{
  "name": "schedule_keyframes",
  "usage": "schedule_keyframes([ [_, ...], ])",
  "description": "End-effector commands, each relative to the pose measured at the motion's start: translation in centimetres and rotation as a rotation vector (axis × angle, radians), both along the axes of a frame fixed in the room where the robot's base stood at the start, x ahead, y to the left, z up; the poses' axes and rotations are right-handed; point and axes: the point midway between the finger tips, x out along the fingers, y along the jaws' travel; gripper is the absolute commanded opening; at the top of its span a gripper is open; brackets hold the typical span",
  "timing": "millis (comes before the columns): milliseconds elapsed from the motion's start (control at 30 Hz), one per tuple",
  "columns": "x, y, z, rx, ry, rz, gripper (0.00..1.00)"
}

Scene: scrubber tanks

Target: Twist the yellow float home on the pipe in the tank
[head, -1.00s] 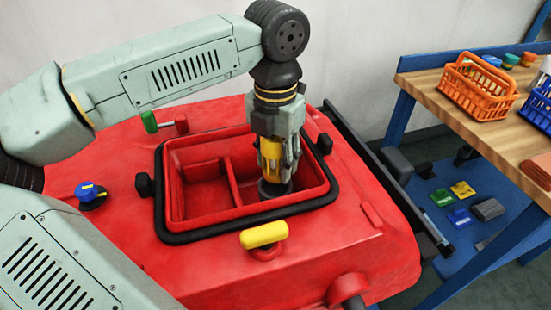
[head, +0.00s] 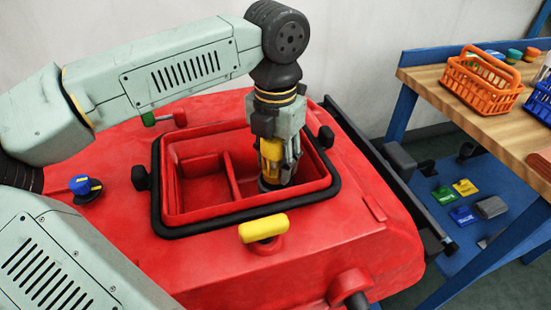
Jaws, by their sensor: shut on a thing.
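The red tank (head: 300,222) has an open rectangular well with a black rim and an inner divider (head: 232,183). My gripper (head: 274,178) points down into the right compartment of the well. It is shut on the yellow float (head: 271,152), which shows between its fingers. A dark part shows at the bottom, by the fingertips; I cannot tell whether it belongs to the float or the gripper. The pipe is hidden behind the gripper and the tank's walls, so how the float sits on it does not show.
A yellow-topped handle (head: 263,227) stands in front of the well and a blue knob (head: 84,187) to its left. Black knobs flank the rim. At right, a workbench (head: 440,95) holds an orange basket (head: 482,82); small coloured items lie on its lower shelf.

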Motion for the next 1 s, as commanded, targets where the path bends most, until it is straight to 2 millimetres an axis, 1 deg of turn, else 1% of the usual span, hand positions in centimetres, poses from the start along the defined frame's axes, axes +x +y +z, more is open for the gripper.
schedule_keyframes([
  [33, 0.0, 0.0, -0.5, 0.000, 0.000, 0.000, 0.11],
  [167, 0.0, 0.0, -0.9, 0.000, 0.000, 0.000, 0.11],
  [533, 0.0, 0.0, -0.9, 0.000, 0.000, 0.000, 0.11],
  [833, 0.0, 0.0, -1.8, 0.000, 0.000, 0.000, 0.11],
  [1000, 0.0, 0.0, -1.8, 0.000, 0.000, 0.000, 0.11],
])
